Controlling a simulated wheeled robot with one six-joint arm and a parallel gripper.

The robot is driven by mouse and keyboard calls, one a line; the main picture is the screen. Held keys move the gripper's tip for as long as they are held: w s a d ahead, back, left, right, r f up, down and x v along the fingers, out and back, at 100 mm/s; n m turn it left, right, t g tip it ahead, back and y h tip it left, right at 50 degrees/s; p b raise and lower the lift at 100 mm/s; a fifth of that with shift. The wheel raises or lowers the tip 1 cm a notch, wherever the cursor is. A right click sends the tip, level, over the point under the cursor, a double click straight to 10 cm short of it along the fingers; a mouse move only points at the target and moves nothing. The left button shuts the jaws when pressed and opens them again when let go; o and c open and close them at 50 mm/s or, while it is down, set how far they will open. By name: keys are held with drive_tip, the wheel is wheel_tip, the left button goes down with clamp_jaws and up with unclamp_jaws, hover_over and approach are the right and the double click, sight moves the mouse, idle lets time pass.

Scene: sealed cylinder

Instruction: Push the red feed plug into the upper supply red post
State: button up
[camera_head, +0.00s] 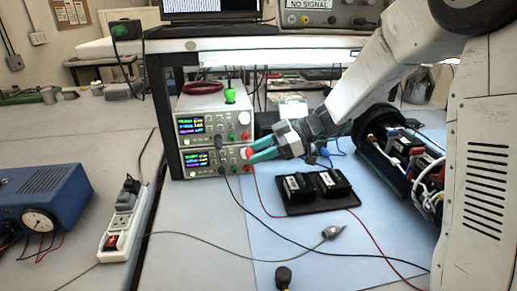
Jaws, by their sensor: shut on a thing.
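Two power supplies are stacked under the shelf: the upper supply (213,116) and the lower supply (200,163), both with lit displays. The upper supply's red post (245,136) shows at the lower right of its front. My gripper (257,151), with teal fingers, reaches in from the right and is shut on the red feed plug (249,153). The plug appears just below the red post, in front of the lower supply's face. I cannot tell the gap in depth. A red wire (257,190) hangs below the plug. A black plug (219,143) with a black cable is at the upper supply's front.
A black tray with two black modules (319,187) lies on the blue mat (290,238) below my gripper. An opened cylinder (400,150) with wiring stands at the right. A power strip (122,222) and blue box (45,203) are at the left. Cables cross the front.

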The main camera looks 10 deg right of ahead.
drive_tip(key=shift+w, duration=0.1)
drive_tip(key=shift+w, duration=2.75)
drive_tip(key=shift+w+f, duration=0.1)
drive_tip(key=shift+w, duration=0.05)
